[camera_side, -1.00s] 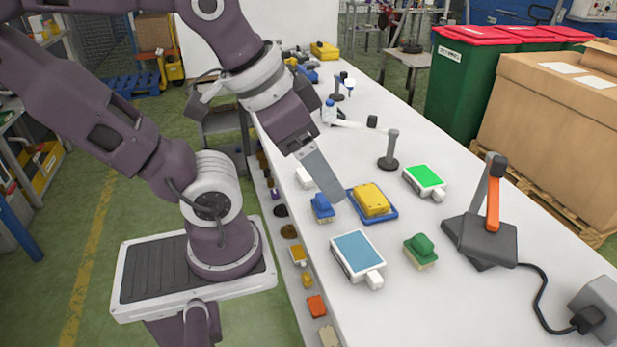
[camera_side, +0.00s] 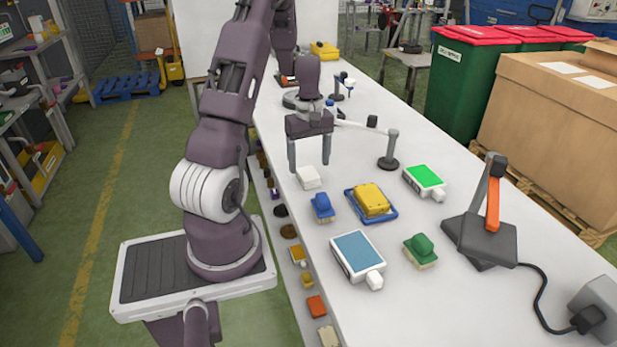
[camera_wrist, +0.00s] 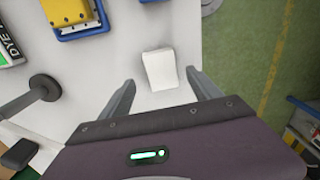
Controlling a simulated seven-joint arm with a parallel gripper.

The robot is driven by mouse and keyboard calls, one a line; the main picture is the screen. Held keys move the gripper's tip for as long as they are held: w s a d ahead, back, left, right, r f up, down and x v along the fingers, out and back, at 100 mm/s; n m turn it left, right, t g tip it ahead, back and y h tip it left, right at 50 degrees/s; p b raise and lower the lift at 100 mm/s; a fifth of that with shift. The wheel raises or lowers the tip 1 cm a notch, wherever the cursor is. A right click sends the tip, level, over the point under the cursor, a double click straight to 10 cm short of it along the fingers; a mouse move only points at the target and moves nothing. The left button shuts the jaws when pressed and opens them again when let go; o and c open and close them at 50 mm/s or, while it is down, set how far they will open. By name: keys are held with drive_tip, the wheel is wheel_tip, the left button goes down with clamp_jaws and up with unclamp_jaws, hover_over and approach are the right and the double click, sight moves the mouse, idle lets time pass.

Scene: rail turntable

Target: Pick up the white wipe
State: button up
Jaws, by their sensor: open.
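The white wipe (camera_side: 309,177) is a small white block lying on the white table near its left edge. In the wrist view the white wipe (camera_wrist: 160,70) lies ahead of the fingertips, between their lines. My gripper (camera_side: 309,168) is open and empty, its two fingers pointing down, just behind the wipe in the side view. In the wrist view my gripper (camera_wrist: 160,82) has one finger on each side with a wide gap. The fingers do not appear to touch the wipe. Their exact height above the table is hard to tell.
A blue brush (camera_side: 322,207) stands close in front of the wipe. A yellow block sits in a blue tray (camera_side: 391,215) to the right. A blue-topped device (camera_side: 358,257), a green brush (camera_side: 421,250) and a grey stand (camera_side: 389,150) are nearby. Small items line the lower left ledge.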

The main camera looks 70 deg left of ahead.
sight(308, 173)
wheel_tip(308, 173, down, 3)
drive_tip(key=shift+s+f, duration=0.1)
drive_tip(key=shift+f, duration=0.05)
drive_tip(key=c, duration=1.4)
wheel_tip(308, 173, up, 10)
drive_tip(key=shift+r, duration=0.1)
